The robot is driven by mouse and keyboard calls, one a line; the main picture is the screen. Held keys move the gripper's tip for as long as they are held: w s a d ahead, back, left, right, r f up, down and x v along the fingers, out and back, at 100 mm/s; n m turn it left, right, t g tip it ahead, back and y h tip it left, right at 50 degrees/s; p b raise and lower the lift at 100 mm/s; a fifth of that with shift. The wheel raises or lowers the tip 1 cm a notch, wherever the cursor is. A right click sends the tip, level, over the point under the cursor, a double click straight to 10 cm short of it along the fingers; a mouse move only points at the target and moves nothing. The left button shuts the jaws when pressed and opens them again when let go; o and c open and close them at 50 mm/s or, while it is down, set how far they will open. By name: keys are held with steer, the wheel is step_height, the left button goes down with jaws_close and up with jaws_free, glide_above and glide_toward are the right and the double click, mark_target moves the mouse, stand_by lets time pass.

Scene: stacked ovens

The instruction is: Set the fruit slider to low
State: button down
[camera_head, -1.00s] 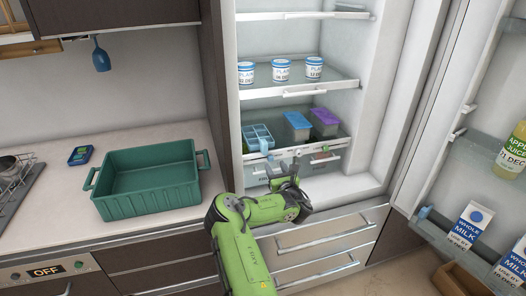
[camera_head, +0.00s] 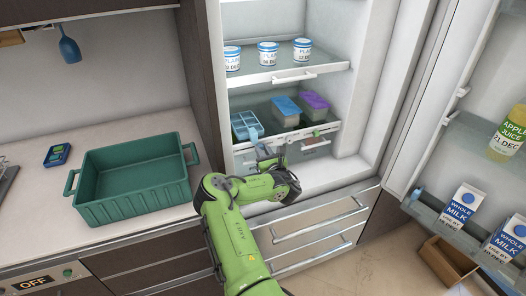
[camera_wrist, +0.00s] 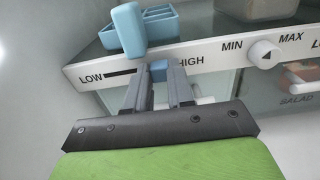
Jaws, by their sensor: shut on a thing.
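The fruit slider is a small blue knob (camera_wrist: 159,70) on the white front rail (camera_wrist: 215,55) of the fridge's lower shelf. In the wrist view it stands at the HIGH end of its track, and the dark slot (camera_wrist: 121,74) runs from it leftward to LOW. My gripper (camera_wrist: 159,80) has one finger on each side of the knob and is shut on it. In the head view my gripper (camera_head: 270,153) is at the shelf's front edge. The knob cannot be made out there.
A light blue block (camera_wrist: 127,28) sticks up by the rail, close above my fingers. A MIN–MAX dial (camera_wrist: 264,54) sits to the right. Blue-lidded (camera_head: 286,106) and purple-lidded (camera_head: 315,101) boxes stand on the shelf. The open fridge door (camera_head: 470,150) is at the right.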

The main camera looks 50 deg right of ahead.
mark_target(243, 149)
steer(key=w+a+b, duration=0.1)
steer(key=w+a, duration=0.1)
steer(key=a, duration=0.1)
steer(key=w+a+b, duration=0.1)
steer(key=a, duration=0.1)
steer(key=shift+w+a+b, duration=0.15)
steer(key=shift+a+b, duration=0.1)
steer(key=shift+b, duration=0.1)
steer(key=c, duration=1)
jaws_free()
steer(key=shift+a, duration=0.1)
steer(key=shift+o, duration=0.2)
